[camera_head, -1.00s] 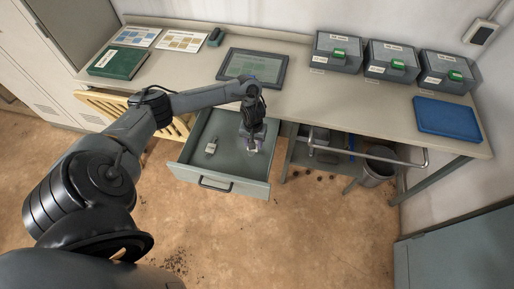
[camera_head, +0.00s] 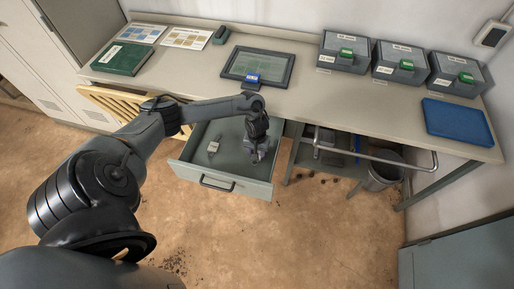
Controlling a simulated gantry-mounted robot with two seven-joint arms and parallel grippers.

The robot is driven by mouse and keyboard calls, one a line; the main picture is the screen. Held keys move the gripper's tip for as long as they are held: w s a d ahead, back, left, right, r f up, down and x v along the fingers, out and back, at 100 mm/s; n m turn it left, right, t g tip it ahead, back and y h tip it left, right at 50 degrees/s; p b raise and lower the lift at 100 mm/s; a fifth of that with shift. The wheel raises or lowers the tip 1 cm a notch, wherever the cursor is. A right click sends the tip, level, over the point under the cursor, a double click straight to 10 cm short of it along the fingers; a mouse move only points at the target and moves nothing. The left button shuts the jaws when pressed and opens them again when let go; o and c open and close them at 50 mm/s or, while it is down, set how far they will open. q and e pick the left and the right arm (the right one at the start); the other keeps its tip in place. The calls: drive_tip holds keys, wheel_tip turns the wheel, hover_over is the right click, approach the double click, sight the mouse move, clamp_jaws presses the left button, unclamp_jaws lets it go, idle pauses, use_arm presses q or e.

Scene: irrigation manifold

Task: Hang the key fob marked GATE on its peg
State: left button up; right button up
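An open grey drawer (camera_head: 226,184) juts out below the bench. A small pale tagged item (camera_head: 213,147) lies in its left part; it could be a key fob, but no marking is readable. My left gripper (camera_head: 257,158) points down into the drawer's right part, near its front wall. The gripper is too small and dark to tell whether its fingers are open or shut, and it hides anything directly beneath it. I cannot make out a peg or the word GATE anywhere. My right gripper is not in view.
A tablet (camera_head: 272,66) with a blue piece (camera_head: 252,79) at its front edge lies on the bench (camera_head: 310,92). Grey boxes (camera_head: 346,59) with green tags, a blue tray (camera_head: 457,122) and a green book (camera_head: 124,58) also rest there. A bucket (camera_head: 383,173) stands below.

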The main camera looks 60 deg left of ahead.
use_arm(q)
drive_tip(key=shift+f, duration=1.05)
drive_tip(key=shift+f, duration=0.1)
drive_tip(key=o, duration=1)
drive_tip(key=shift+o, duration=0.2)
